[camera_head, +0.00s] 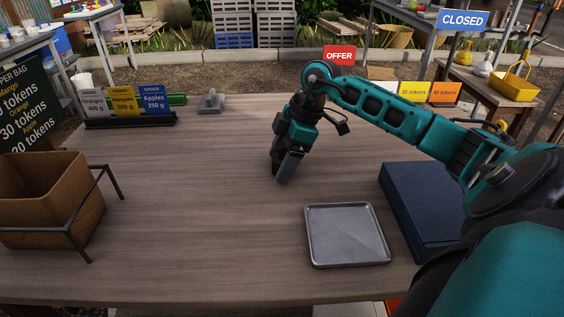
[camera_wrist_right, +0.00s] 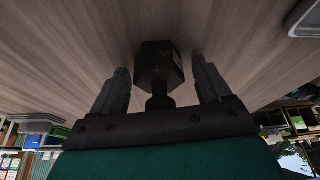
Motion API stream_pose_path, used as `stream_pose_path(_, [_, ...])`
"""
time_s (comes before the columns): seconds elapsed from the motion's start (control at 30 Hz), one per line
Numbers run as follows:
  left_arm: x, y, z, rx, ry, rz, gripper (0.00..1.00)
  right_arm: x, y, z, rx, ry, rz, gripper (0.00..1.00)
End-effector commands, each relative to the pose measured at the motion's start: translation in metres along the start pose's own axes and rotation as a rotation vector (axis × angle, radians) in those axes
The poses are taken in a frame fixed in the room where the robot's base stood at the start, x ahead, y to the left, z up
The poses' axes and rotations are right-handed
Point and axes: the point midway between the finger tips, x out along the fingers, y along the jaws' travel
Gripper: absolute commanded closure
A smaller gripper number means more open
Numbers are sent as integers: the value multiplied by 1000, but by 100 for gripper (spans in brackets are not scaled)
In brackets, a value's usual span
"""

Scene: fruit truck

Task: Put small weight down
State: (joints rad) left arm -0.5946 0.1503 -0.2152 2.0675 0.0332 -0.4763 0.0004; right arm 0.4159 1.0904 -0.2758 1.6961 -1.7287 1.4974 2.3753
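A small dark weight (camera_wrist_right: 160,66) with a faceted head and a narrow neck shows in the right wrist view. It is between the two fingers of my right gripper (camera_wrist_right: 160,88), with a visible gap on each side, so the fingers are open around it. In the head view my right gripper (camera_head: 284,172) points down at the middle of the wooden table (camera_head: 200,190). The weight cannot be made out there. The contact between weight and table is not clear. My left gripper is not in view.
A metal tray (camera_head: 346,236) lies at the front right, beside a dark blue box (camera_head: 425,200). A cardboard box (camera_head: 45,200) in a black frame stands at left. A grey weight-like object (camera_head: 211,103) and order cards (camera_head: 125,102) are at the back. The table's middle left is clear.

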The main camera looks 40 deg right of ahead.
Motion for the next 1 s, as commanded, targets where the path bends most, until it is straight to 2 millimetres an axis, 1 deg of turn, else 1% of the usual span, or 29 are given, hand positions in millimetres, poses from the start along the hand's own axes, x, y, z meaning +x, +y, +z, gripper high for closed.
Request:
stream_pose_path(0.03, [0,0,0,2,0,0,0,0,0,0,0,0,0,28])
stream_pose_path(0.07, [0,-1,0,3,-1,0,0,0,0,0,0,0,0,31])
stream_pose_path(0.77, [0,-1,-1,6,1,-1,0,0,0,0,0,0,0,98])
stream_pose_path(0.8, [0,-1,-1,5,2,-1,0,-2,1,-1,-1,2,3,100])
stream_pose_path(1.0, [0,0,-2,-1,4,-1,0,-2,1,-1,-1,2,3,100])
